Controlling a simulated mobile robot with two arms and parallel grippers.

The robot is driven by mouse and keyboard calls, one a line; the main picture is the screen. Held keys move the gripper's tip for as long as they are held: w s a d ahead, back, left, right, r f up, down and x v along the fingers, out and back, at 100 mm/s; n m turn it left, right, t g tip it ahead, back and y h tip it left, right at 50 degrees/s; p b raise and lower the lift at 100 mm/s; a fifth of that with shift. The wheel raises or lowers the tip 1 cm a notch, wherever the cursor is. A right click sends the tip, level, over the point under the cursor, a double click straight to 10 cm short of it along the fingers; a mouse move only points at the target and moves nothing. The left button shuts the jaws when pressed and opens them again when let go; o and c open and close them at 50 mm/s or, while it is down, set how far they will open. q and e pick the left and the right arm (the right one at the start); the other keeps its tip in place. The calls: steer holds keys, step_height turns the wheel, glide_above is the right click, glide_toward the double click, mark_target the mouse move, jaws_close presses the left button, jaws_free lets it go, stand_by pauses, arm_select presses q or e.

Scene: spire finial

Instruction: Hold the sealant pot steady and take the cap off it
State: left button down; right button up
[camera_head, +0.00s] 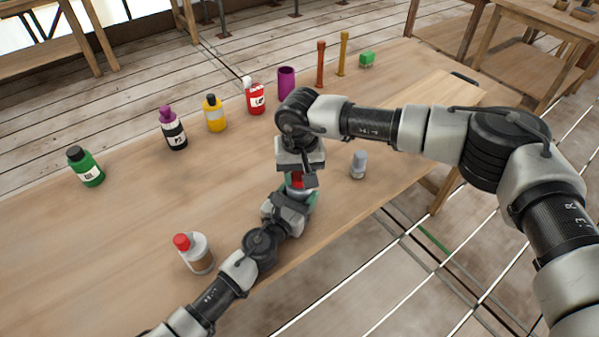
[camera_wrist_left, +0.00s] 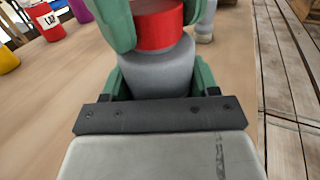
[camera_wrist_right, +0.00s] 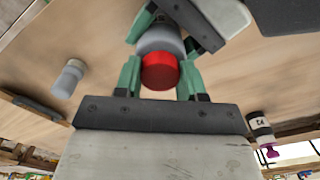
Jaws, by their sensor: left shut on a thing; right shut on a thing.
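The sealant pot (camera_wrist_left: 158,75) has a grey body and a red cap (camera_wrist_left: 158,27). In the left wrist view my left gripper (camera_wrist_left: 162,88) is shut around the grey body with its green fingers. My right gripper (camera_wrist_right: 160,78) is shut on the red cap, one green finger on each side, as the right wrist view shows. The cap (camera_wrist_right: 159,72) sits in line with the body (camera_wrist_right: 160,38), with no clear gap between them. In the head view the two grippers meet over the table, the right above the left, and mostly hide the pot; some red (camera_head: 297,180) shows.
A grey bottle (camera_head: 359,165) stands close to the right on the wooden table (camera_head: 120,235). A white bottle with a red cap (camera_head: 196,254) stands at the front left. Green (camera_head: 86,168), black (camera_head: 174,132), yellow (camera_head: 215,116) and red (camera_head: 255,99) containers line the back.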

mark_target(299, 175)
steer(key=shift+r, duration=0.2)
steer(key=shift+r, duration=0.9)
steer(key=shift+r, duration=2)
arm_select(q)
steer(key=shift+c, duration=0.9)
jaws_free()
